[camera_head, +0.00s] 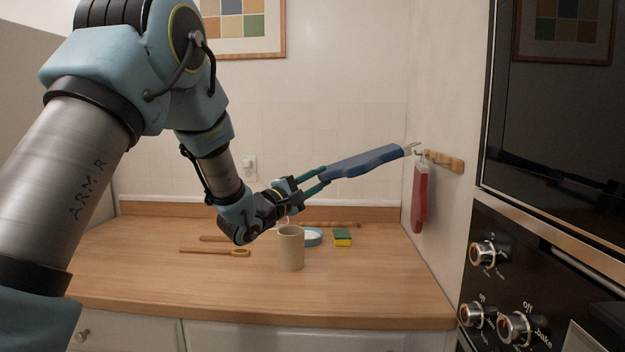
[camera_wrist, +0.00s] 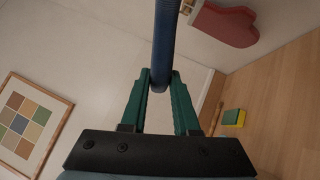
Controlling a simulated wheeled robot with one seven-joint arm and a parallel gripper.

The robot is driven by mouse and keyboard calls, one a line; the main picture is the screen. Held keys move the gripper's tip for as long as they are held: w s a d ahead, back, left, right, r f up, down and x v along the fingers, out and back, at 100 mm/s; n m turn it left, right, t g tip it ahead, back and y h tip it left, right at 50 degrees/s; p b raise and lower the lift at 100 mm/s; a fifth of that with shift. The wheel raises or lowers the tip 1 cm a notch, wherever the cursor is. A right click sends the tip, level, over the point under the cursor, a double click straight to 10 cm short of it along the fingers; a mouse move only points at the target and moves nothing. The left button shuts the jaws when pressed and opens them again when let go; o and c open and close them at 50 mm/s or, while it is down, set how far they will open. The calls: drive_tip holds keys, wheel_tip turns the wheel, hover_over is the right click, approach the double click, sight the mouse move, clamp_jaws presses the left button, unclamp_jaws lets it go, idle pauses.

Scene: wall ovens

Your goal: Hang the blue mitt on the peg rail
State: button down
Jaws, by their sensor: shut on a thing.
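The blue mitt (camera_head: 365,162) is held out nearly level above the counter, its far end with a pale loop (camera_head: 411,149) close to the peg rail (camera_head: 444,161). Whether the loop touches a peg, I cannot tell. My gripper (camera_head: 322,178) is shut on the near end of the mitt. In the wrist view the mitt (camera_wrist: 166,45) shows edge-on between the green fingers of my gripper (camera_wrist: 160,82). A red mitt (camera_head: 420,197) hangs from the rail just below the blue mitt's far end; it also shows in the wrist view (camera_wrist: 226,24).
A beige cup (camera_head: 291,248) stands on the wooden counter (camera_head: 340,295), with a yellow-green sponge (camera_head: 342,237), a blue-rimmed dish (camera_head: 314,237) and wooden utensils (camera_head: 215,252) around it. The black wall oven (camera_head: 545,240) stands close to the right of the rail.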

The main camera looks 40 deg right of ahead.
drive_tip(key=s+d+f+b, duration=0.2)
drive_tip(key=s+d+f, duration=0.1)
drive_tip(key=d, duration=0.1)
drive_tip(key=shift+s+d+f+b, duration=0.15)
drive_tip(key=shift+s+f+b, duration=0.1)
drive_tip(key=shift+f+b, duration=0.1)
idle(0.8)
idle(0.7)
drive_tip(key=c, duration=0.6)
unclamp_jaws()
drive_tip(key=shift+f, duration=0.1)
